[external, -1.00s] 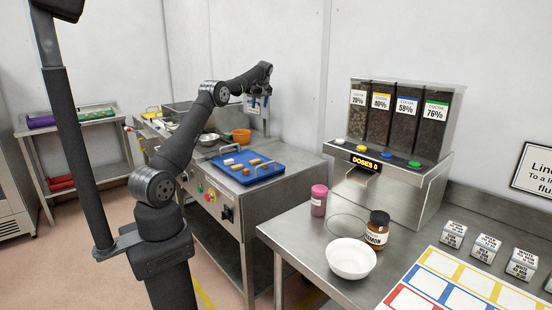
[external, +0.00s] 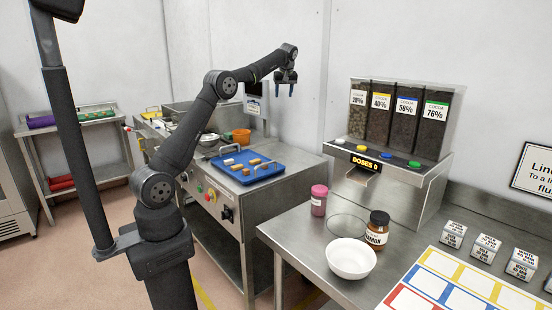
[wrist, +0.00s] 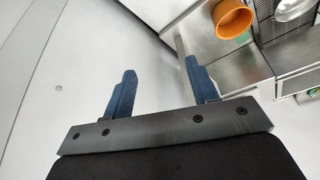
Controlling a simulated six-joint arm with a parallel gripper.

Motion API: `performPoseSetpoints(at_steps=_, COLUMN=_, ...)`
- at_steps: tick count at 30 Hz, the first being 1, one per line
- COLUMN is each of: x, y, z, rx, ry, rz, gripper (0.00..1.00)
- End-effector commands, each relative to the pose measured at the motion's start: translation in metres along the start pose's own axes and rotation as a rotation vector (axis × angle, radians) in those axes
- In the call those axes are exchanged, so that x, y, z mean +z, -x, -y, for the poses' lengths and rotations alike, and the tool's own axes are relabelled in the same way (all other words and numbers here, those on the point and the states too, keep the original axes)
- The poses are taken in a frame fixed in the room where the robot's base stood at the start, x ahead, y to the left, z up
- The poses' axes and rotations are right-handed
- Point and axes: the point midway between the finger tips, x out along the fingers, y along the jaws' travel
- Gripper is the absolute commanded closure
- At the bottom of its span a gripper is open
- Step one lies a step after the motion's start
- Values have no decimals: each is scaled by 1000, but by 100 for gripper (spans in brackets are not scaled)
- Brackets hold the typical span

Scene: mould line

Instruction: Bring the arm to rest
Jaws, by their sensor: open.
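My gripper (external: 285,90) hangs in the air above the back right of the steel machine bench, in front of the wall. Its two blue fingers point down and are apart, with nothing between them. In the wrist view, my gripper (wrist: 160,92) also shows open and empty against the pale wall. My arm reaches up and to the right from its base in the external view.
A blue tray (external: 273,173) with several small bars lies on the steel bench. An orange pot (external: 241,136) stands behind it, also in the wrist view (wrist: 233,20). At right are the cocoa dispenser (external: 412,180), a white bowl (external: 350,270) and two jars. Air around my gripper is clear.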

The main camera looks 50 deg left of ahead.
Motion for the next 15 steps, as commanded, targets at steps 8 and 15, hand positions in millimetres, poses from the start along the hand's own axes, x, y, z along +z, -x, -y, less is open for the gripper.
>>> performPoseSetpoints(at_steps=8, x=37, y=40, z=-18, rx=25, ry=-57, rz=-1, gripper=46)
performPoseSetpoints(at_steps=15, x=70, y=74, z=-30, rx=45, ry=-103, rz=-1, gripper=46)
